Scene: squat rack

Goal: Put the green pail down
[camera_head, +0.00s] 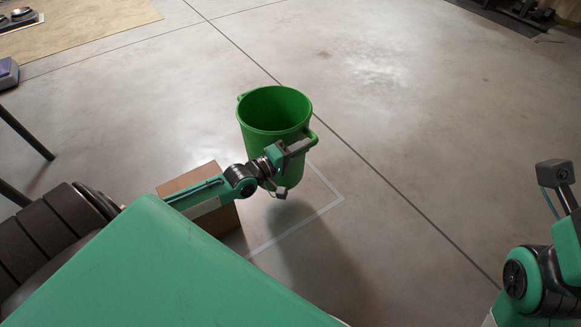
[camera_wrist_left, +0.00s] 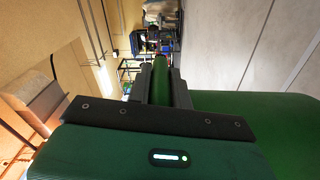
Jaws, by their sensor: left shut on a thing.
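The green pail (camera_head: 262,145) is upright and empty in the head view, held above the floor with its shadow below and to the right. My left gripper (camera_head: 298,147) is shut on the pail's right side handle. In the left wrist view the green handle (camera_wrist_left: 182,92) runs between the two fingers, and the pail's green wall (camera_wrist_left: 250,105) fills the right side. A white taped outline (camera_head: 325,205) is on the floor beneath and to the right of the pail; part of it is hidden. Part of my right arm shows at the right edge, its fingers out of frame.
A cardboard box (camera_head: 198,185) stands left of the pail, close to my left arm and partly hidden by it. Dark metal legs (camera_head: 25,132) are at the far left. A tan mat (camera_head: 75,30) lies at the upper left. The concrete floor (camera_head: 420,120) to the right is clear.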

